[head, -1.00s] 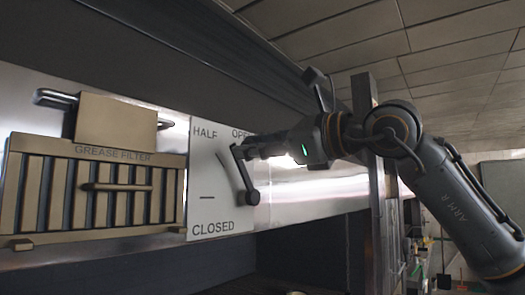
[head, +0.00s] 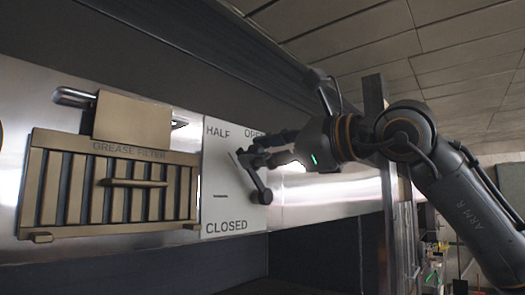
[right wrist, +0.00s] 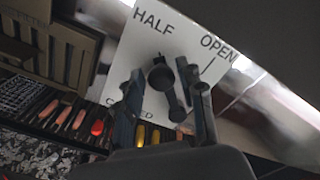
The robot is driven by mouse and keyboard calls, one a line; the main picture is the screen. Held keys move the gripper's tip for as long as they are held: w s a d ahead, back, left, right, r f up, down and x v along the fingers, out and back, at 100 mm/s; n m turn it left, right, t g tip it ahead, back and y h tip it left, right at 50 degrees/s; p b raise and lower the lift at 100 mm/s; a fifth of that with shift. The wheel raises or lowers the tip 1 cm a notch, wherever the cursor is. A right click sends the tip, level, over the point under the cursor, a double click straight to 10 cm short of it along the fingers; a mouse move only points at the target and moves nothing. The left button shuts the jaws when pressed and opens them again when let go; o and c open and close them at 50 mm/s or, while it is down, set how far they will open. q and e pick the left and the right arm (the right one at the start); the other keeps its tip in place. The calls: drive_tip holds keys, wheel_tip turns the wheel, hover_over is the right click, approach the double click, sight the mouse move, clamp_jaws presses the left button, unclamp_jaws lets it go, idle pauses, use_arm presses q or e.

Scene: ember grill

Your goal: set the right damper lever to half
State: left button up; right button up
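The right damper lever (head: 257,184) is a dark arm on a white plate (head: 222,211) marked HALF, OPEN and CLOSED. In the right wrist view the fingers of my right gripper (right wrist: 160,80) are spread, one on each side of the lever (right wrist: 170,95), with gaps visible. Whether a finger touches it I cannot tell. My left gripper is not in view.
A tan grease filter (head: 113,187) with a handle is left of the plate, below a tan box (head: 130,118). A dark hood edge (head: 220,60) runs above. In the right wrist view, a grill (right wrist: 75,115) with orange-red pieces is below.

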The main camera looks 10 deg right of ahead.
drive_tip(key=shift+o, duration=0.2)
drive_tip(key=v, duration=1.2)
